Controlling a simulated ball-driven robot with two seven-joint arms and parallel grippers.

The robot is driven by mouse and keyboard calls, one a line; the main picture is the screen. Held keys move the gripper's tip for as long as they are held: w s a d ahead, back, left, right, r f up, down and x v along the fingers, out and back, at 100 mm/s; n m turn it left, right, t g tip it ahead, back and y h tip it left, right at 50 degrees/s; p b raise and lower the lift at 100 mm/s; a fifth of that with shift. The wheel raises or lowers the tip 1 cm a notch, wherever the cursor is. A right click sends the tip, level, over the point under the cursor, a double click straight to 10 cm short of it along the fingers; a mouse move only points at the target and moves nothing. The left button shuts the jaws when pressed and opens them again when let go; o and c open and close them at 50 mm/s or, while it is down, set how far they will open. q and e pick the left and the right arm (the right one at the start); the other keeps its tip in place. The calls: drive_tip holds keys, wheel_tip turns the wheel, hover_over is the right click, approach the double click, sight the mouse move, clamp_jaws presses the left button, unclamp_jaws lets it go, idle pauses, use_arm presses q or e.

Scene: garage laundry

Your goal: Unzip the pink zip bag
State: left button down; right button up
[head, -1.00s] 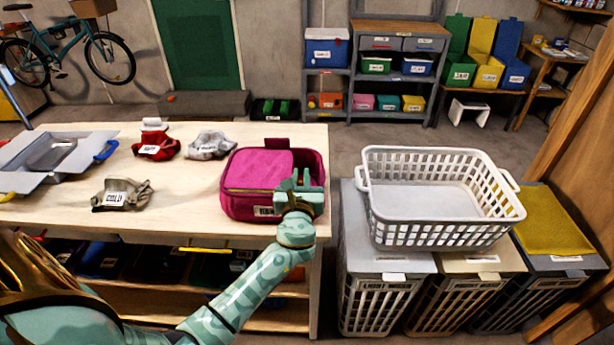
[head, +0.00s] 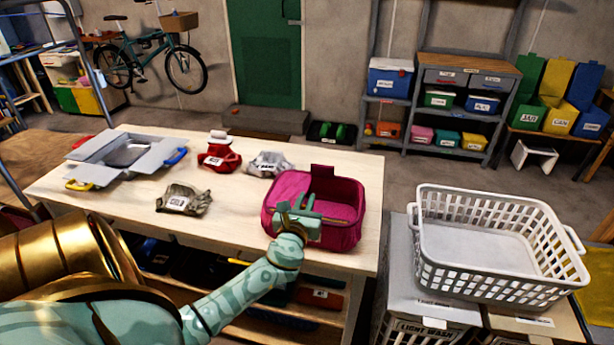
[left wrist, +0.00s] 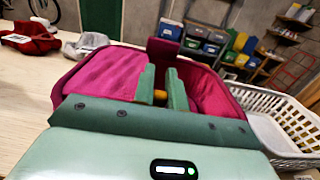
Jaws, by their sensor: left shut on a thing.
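The pink zip bag (head: 348,235) stands upright near the right end of the wooden workbench. In the head view its top looks open, with dark pink inner walls showing and a tab at the back rim. My left gripper (head: 298,212) is at the front left of the bag's top rim. In the left wrist view the bag (left wrist: 90,75) spreads out behind the left gripper (left wrist: 162,88), whose fingers are shut on a small yellow-orange piece, apparently the zip pull (left wrist: 160,96). The fingers partly hide the pull and front rim. My right gripper is not in view.
A grey open case (head: 105,160) is at the far left. A white laundry basket (head: 500,275) stands right of the bench.

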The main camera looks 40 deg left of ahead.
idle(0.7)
use_arm(q)
drive_tip(key=c, duration=1.4)
unclamp_jaws()
drive_tip(key=v, duration=1.6)
drive_tip(key=shift+s+d+f, duration=0.1)
drive_tip(key=shift+d, duration=0.05)
